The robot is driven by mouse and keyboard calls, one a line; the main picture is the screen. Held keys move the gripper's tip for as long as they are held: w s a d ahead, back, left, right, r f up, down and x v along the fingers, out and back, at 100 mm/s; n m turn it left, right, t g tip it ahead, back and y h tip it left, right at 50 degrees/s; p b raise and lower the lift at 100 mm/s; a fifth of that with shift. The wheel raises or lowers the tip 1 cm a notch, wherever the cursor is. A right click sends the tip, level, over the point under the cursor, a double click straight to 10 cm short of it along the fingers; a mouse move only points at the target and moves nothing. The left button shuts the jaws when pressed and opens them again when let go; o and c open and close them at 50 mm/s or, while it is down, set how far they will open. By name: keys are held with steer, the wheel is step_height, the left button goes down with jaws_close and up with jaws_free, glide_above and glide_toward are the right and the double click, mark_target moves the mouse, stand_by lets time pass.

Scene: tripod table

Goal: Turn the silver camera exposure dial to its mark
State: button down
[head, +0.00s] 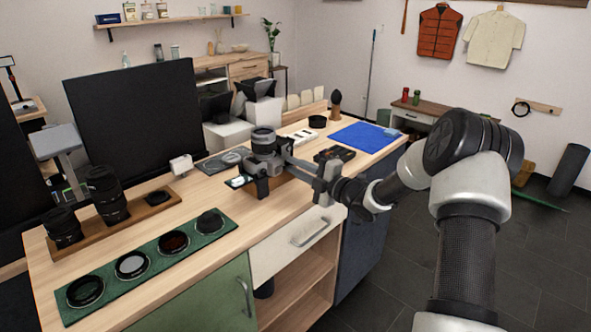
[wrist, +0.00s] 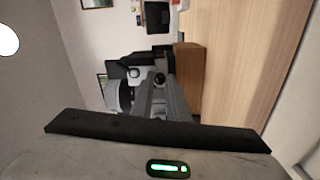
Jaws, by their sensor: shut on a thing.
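In the wrist view my gripper (wrist: 157,88) is shut at the camera, on the exposure dial. The dial is mostly hidden between the fingertips, and I cannot make out its mark or its angle.
A green mat (head: 150,262) with several round filters lies at the front left. A wooden stand (head: 118,222) with lenses is behind it. A black monitor (head: 135,112) stands at the back. A blue mat (head: 366,137) lies at the right. Bare benchtop (head: 215,190) shows left of the camera.

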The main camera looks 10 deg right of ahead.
steer(key=m, duration=0.4)
steer(key=shift+m, duration=0.3)
steer(key=m+p, duration=0.1)
steer(key=m, duration=0.3)
steer(key=shift+m, duration=0.3)
steer(key=c, duration=1.7)
jaws_free()
steer(key=shift+f, duration=0.1)
steer(key=shift+s, duration=0.1)
